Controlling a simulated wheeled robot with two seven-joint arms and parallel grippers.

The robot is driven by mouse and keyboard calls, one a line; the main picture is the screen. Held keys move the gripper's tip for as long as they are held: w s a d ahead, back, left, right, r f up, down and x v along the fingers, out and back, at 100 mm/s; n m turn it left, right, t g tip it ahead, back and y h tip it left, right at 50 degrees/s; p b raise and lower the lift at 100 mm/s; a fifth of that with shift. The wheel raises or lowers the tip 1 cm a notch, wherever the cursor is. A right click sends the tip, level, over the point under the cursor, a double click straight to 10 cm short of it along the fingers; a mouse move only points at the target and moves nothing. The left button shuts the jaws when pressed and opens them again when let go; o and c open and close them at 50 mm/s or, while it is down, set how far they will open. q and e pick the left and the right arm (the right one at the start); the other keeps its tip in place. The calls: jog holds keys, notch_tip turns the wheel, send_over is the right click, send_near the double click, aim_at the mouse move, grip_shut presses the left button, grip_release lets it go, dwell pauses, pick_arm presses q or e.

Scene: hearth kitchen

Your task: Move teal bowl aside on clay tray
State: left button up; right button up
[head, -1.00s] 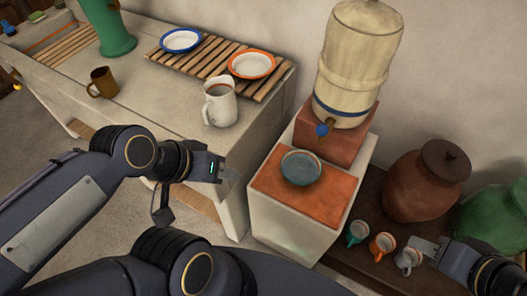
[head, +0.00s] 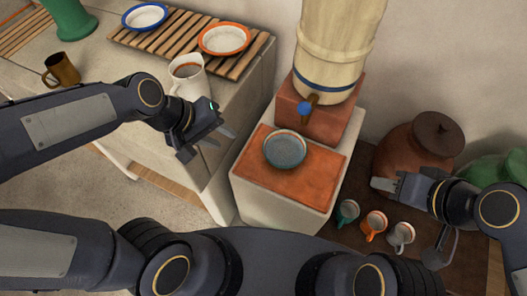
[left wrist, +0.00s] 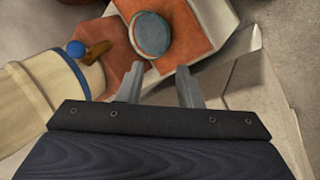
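The teal bowl (head: 284,149) sits upright on the orange clay tray (head: 310,181), towards its back left, on top of a pale stand. In the left wrist view the bowl (left wrist: 151,35) and tray (left wrist: 193,32) show beyond my fingertips. My left gripper (head: 208,142) is open and empty, left of the stand and apart from the bowl. In the left wrist view its two fingers (left wrist: 159,78) are spread. My right gripper (head: 385,184) is right of the stand, above the low dark table, with nothing visible in it; its finger gap cannot be made out.
A large water jug (head: 335,50) with a blue-ended spigot (head: 305,108) stands right behind the tray. Teal, orange and white mugs (head: 373,224) stand right of the stand. A clay pot (head: 415,150) is behind my right gripper. A white pitcher (head: 188,80) stands near my left arm.

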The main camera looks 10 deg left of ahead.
aim_at(269, 161)
pick_arm(q)
jog(key=w+d+f+n+y+b, duration=0.2)
jog(key=w+d+f, duration=0.1)
jog(key=f, duration=0.6)
jog(key=w+d+f+n+g+y+b, duration=0.1)
jog(key=w+d+f+n+b, duration=0.1)
jog(key=w+d+f, duration=0.2)
notch_tip(269, 161, down, 5)
jog(key=shift+w+d+r+y+b, duration=0.1)
jog(key=shift+w+d+y+b, duration=0.25)
jog(key=shift+d, duration=0.75)
jog(key=b+x, duration=0.2)
jog(key=x, duration=0.5)
jog(key=shift+d+f, duration=0.1)
jog(key=shift+f, duration=0.25)
jog(key=shift+c, duration=0.3)
grip_shut()
jog(key=shift+s, duration=0.1)
